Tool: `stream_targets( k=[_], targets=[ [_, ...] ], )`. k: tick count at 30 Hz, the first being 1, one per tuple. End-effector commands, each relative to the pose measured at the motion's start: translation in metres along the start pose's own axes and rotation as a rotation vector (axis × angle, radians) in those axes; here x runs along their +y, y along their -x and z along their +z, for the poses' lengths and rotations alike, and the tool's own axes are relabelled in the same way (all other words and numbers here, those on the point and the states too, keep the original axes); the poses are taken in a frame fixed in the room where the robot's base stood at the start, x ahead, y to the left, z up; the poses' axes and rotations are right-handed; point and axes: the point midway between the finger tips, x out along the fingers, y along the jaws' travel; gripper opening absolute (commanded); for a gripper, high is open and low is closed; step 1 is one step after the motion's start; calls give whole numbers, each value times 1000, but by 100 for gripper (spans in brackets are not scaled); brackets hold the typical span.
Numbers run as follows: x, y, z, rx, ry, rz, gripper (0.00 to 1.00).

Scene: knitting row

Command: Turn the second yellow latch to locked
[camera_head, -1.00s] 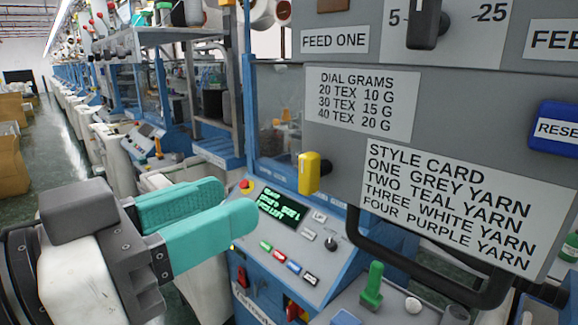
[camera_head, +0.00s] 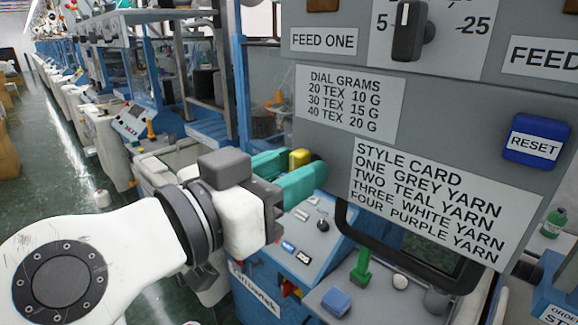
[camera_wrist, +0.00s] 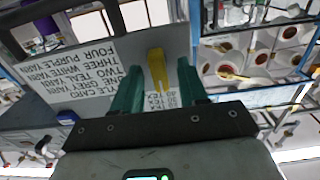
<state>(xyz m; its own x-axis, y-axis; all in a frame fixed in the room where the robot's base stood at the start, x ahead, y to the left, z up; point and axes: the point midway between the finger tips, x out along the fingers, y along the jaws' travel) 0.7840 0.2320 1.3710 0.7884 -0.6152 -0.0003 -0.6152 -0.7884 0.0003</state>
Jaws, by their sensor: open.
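A yellow latch (camera_head: 299,158) is on the left edge of the grey panel, below the DIAL GRAMS card. My gripper (camera_head: 300,172) has teal fingers and is at the latch, which is partly hidden behind them in the head view. In the wrist view the yellow latch (camera_wrist: 157,68) stands between the two teal fingers (camera_wrist: 158,85), with a gap on each side. The gripper is open. Only this one yellow latch is in view, and I cannot tell whether it is the second one.
The grey panel carries a STYLE CARD (camera_head: 430,203), a blue RESET button (camera_head: 536,140) and a black dial (camera_head: 408,30). Below are a black bar handle (camera_head: 345,222), a green lever (camera_head: 361,266) and a blue block (camera_head: 336,302). An aisle (camera_head: 60,170) is free at left.

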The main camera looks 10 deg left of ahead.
Motion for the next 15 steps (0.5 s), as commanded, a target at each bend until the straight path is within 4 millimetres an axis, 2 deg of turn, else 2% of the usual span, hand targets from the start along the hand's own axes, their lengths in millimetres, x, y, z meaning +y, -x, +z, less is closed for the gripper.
stream_targets(
  k=[2, 15],
  targets=[
    [0, 0, 0, 0, 0, 0, 41],
    [0, 0, 0, 0, 0, 0, 0]
  ],
)
